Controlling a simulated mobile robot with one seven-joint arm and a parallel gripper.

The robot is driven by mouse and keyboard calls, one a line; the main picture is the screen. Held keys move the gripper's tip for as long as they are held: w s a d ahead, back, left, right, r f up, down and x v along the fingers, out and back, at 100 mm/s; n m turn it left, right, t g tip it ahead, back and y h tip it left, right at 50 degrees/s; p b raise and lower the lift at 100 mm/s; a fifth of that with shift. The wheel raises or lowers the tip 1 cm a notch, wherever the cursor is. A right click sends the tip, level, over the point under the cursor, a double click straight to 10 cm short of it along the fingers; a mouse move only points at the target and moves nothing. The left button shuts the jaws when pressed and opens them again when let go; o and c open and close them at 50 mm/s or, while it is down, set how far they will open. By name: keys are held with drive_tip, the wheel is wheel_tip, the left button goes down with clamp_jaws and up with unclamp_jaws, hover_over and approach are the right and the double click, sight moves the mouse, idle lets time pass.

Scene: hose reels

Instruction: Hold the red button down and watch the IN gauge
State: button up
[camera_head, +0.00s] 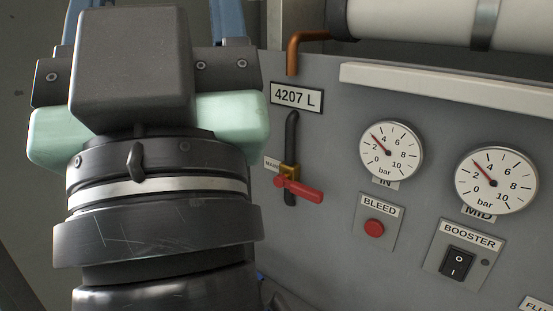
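The red button (374,228) sits on a small grey plate labelled BLEED, on the grey panel right of centre. The IN gauge (391,151) is a round white dial just above it. Its needle points up and left, between 2 and 4 bar, and its label is partly covered by the dial. My gripper (152,25) fills the left foreground, with a black body and mint-green parts. Its two blue fingers stand wide apart, and their tips are cut off by the top edge. It appears open, left of the button in the picture and not touching it.
The MID gauge (496,181) also reads between 2 and 4. Below it is the BOOSTER rocker switch (457,263). A red-handled valve (300,188) sits between my gripper and the button. A white ledge (450,88) and a pipe (415,22) run above the gauges.

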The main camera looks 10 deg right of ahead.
clamp_jaws()
idle(1.6)
